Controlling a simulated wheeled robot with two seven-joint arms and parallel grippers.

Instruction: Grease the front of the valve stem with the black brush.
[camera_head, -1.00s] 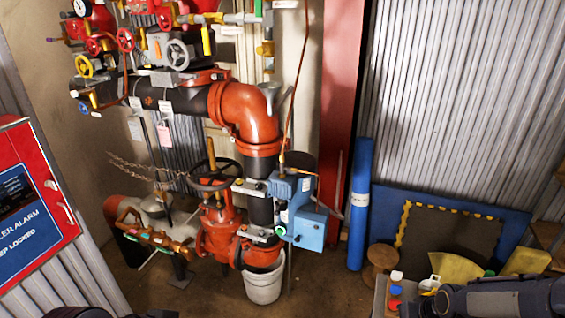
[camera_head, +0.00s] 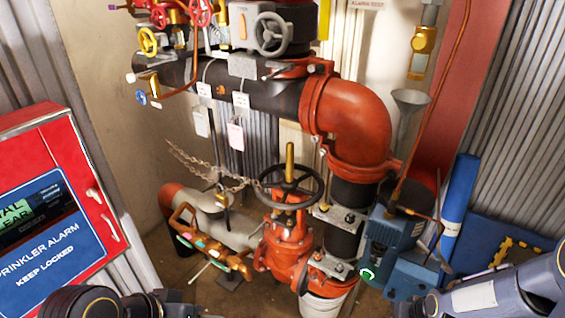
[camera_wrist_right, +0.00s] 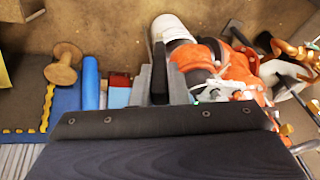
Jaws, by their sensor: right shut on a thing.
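The valve stem (camera_head: 290,158) is a brass rod standing upright through the black handwheel (camera_head: 291,184) of the red valve (camera_head: 288,245), in the middle of the head view. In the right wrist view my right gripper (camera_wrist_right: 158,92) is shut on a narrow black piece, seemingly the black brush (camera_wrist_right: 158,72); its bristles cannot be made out. My right arm comes in from the right in the head view, below and to the right of the stem and apart from it. My left arm shows at the bottom left; its fingers are out of view.
A blue box (camera_head: 392,240) stands right of the valve, beside the black riser pipe. The red elbow pipe (camera_head: 352,125) is above right. Chains and an orange manifold (camera_head: 208,245) lie to the left. A red alarm panel (camera_head: 60,215) fills the left. A white bucket (camera_head: 322,305) stands below.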

